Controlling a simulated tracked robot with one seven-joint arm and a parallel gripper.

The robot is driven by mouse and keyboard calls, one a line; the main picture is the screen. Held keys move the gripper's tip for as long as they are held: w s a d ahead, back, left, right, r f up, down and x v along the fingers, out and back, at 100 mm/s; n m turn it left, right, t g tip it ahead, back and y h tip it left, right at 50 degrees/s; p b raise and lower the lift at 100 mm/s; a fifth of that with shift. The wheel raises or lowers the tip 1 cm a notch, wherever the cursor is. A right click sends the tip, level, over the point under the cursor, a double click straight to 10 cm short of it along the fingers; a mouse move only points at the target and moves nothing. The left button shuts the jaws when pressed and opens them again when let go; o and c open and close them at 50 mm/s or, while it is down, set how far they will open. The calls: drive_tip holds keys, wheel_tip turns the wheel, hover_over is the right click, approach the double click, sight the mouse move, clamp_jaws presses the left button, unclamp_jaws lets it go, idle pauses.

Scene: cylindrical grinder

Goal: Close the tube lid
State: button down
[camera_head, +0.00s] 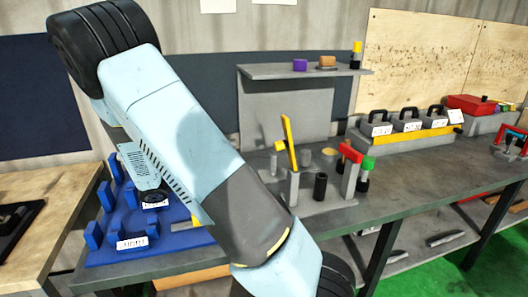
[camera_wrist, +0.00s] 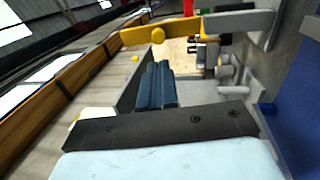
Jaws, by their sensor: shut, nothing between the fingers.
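A yellow bar (camera_head: 289,140), which looks like the raised tube lid, stands tilted near upright on a grey post on the bench fixture in the head view. A short black tube (camera_head: 320,187) stands upright to its right. In the wrist view a yellow bar (camera_wrist: 148,36) with a round knob, joined to a grey arm (camera_wrist: 240,24), crosses the upper part. My gripper (camera_wrist: 158,68) shows there as two dark blue fingers together, shut and empty, pointing toward the yellow bar with a visible gap in the picture. Depth between them is unclear. The gripper is not visible in the head view.
A red-topped grey post (camera_head: 350,165) and a green-and-black bottle (camera_head: 364,178) stand right of the black tube. A raised grey shelf (camera_head: 290,70) is behind. A blue fixture (camera_head: 110,240) lies left. Black-handled blocks (camera_head: 405,122) line the back right.

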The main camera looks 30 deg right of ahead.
sight(275, 146)
drive_tip(key=x, duration=1.3)
drive_tip(key=shift+d+r, duration=0.3)
drive_tip(key=shift+w+r, duration=0.15)
drive_tip(key=shift+w, duration=0.05)
